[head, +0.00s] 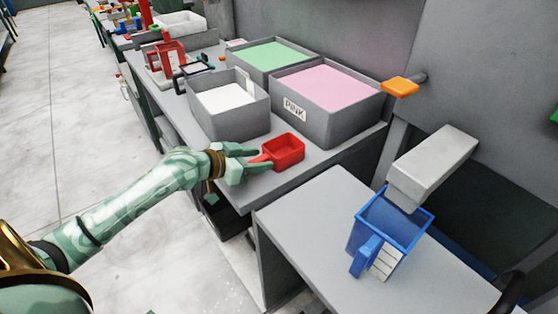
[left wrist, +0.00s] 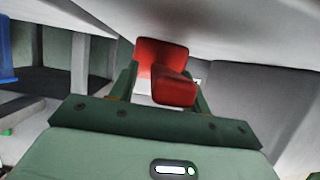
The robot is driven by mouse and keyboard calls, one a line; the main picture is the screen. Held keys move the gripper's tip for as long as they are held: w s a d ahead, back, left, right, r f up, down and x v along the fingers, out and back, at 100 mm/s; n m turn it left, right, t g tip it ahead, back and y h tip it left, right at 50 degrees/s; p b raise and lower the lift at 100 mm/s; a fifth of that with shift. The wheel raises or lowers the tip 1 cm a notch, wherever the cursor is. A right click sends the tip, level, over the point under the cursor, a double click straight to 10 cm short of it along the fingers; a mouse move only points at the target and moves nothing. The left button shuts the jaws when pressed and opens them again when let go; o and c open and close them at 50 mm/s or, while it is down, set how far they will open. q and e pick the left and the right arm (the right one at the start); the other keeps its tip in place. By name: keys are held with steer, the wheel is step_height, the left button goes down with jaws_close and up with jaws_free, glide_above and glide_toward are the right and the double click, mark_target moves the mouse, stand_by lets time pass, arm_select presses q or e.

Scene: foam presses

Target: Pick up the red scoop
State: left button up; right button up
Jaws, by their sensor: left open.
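The red scoop (head: 285,149) lies on the grey bench top in front of the foam bins, its open box end to the right and its handle to the left. My left gripper (head: 258,160) is open at the handle, with its fingers on either side of it. In the left wrist view the scoop (left wrist: 161,52) shows straight ahead, with its handle end (left wrist: 174,90) between the two green fingers. I cannot tell whether the fingers touch the handle. My right gripper is not in view.
Behind the scoop stand grey bins of pink foam (head: 325,87), green foam (head: 272,55) and white material (head: 225,97). A red press (head: 166,55) is farther back. A blue container (head: 390,232) stands on the nearer grey table (head: 310,225) at right, under a grey block.

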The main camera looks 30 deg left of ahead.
arm_select(q)
steer(key=shift+w+d+f, duration=0.1)
steer(key=shift+w+f, duration=0.05)
steer(key=shift+w, duration=0.1)
steer(key=shift+s, duration=0.1)
jaws_close()
steer(key=shift+r, duration=0.2)
